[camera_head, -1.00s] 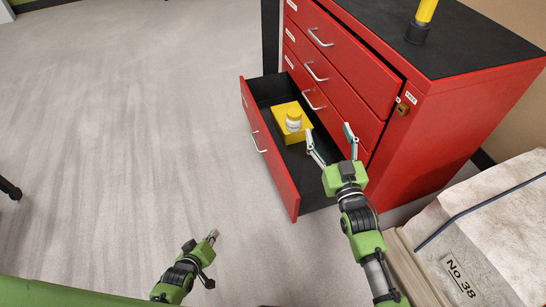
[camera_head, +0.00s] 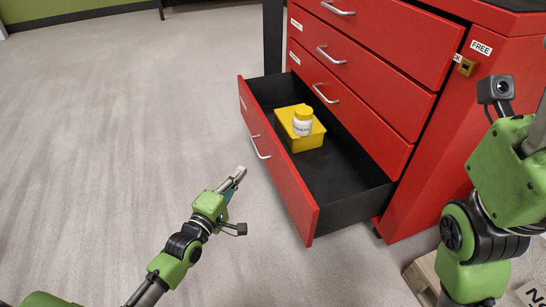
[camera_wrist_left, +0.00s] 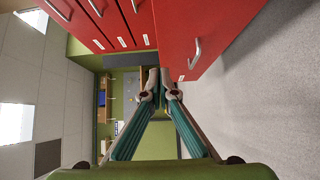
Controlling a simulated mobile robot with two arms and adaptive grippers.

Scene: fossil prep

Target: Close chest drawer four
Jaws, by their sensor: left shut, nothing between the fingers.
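The red chest (camera_head: 450,130) has its lowest visible drawer (camera_head: 290,190) pulled well out; the drawers above it are shut. The open drawer has a silver handle (camera_head: 260,148) and a black inside. It holds a yellow box (camera_head: 308,140) with a white, yellow-capped jar (camera_head: 303,125) on it. My left gripper (camera_head: 238,176) is shut and empty, in front of the drawer front, apparently apart from it. In the left wrist view, its fingertips (camera_wrist_left: 159,85) are near a red drawer front with a handle (camera_wrist_left: 195,53). My right arm's green hand (camera_head: 505,160) is at the right; its fingers are not clearly visible.
A pale wooden pallet (camera_head: 425,275) is at the lower right. Grey floor (camera_head: 120,130) to the left of the drawer is clear.

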